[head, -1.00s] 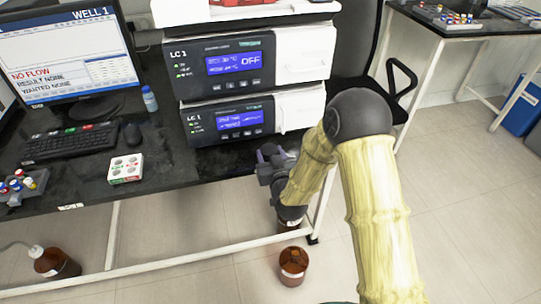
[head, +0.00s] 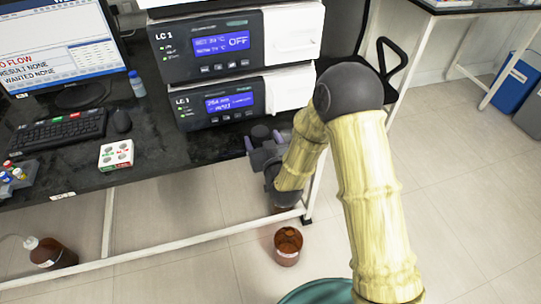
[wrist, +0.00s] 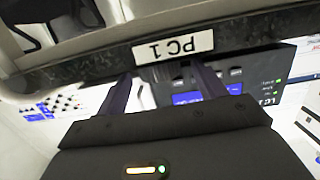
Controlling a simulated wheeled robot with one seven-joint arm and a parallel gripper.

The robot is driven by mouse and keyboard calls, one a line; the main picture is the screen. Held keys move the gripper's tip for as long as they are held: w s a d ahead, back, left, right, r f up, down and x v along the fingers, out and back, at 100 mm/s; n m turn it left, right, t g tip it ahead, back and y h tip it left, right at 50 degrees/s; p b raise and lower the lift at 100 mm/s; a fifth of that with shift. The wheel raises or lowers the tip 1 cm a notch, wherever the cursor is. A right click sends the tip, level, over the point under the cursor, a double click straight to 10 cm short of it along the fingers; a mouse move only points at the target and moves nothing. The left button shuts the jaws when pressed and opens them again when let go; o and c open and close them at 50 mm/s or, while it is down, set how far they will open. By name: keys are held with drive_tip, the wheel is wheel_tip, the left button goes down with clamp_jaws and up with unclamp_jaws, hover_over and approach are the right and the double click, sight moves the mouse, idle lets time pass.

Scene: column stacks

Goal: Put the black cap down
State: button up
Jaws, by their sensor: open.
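My gripper (head: 264,150) is at the bench's front edge, below the lower LC 1 unit. A small dark round thing (head: 261,132), which looks like the black cap, shows on the bench top just beyond the fingers in the head view. I cannot tell whether the fingers touch it. An amber bottle (head: 288,247) with an open top stands on the floor below. Another dark bottle shape under my gripper is mostly hidden.
The black bench (head: 190,150) carries two stacked LC 1 units (head: 240,105), a white box (head: 116,154), a keyboard (head: 58,131), a mouse and a small blue bottle. A capped amber bottle (head: 50,254) stands on the floor at left.

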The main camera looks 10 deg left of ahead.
drive_tip(key=p+v, duration=0.3)
drive_tip(key=v, duration=0.7)
drive_tip(key=shift+d, duration=0.1)
drive_tip(key=shift+s, duration=0.1)
idle(0.5)
